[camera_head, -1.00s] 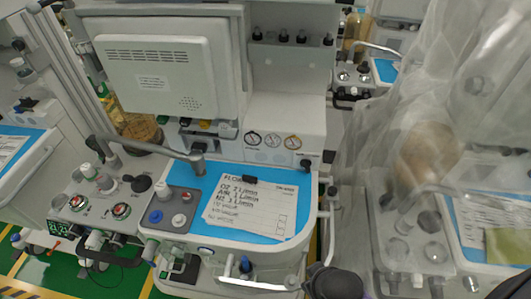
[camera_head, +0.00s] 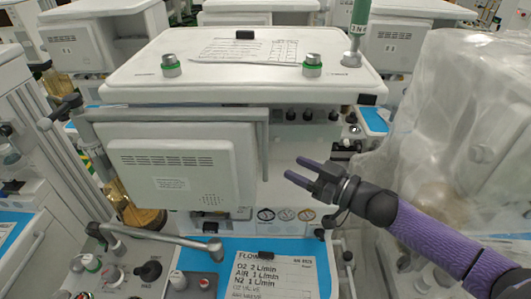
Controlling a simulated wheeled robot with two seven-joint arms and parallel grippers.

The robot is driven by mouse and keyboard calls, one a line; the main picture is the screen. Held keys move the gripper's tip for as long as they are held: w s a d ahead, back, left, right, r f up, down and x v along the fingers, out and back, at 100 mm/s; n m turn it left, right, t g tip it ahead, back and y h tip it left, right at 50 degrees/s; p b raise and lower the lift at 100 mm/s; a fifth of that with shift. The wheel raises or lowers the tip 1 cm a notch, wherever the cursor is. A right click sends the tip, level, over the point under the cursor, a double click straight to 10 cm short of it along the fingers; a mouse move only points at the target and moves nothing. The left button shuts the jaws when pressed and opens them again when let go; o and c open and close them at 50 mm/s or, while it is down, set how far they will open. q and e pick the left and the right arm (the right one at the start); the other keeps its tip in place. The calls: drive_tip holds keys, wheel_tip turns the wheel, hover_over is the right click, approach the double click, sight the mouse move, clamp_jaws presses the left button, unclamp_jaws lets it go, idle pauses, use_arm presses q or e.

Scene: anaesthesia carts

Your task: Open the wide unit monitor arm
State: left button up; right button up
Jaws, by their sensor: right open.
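The wide anaesthesia unit in the middle carries a white monitor (camera_head: 180,165), its vented back facing me. A grey horizontal bar (camera_head: 170,113) runs along the monitor's top, with a thin upright part (camera_head: 265,150) at its right end. A jointed grey arm (camera_head: 165,238) with a knob at its end reaches over the blue worktop lower down. I cannot tell which of these is the monitor arm. My right gripper (camera_head: 298,168) is open and empty, its dark purple fingers pointing left, right of the monitor and apart from it in the picture. My left gripper is not in view.
The unit's white top (camera_head: 245,65) holds papers and green-ringed fittings. The blue worktop (camera_head: 235,250) bears a flow sheet (camera_head: 268,277). Gauges (camera_head: 286,214) sit on the front panel. A plastic-draped unit (camera_head: 450,120) stands at the right, and more carts stand behind.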

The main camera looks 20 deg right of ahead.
drive_tip(key=x, duration=0.7)
drive_tip(key=shift+f, duration=0.1)
clamp_jaws()
idle(1.1)
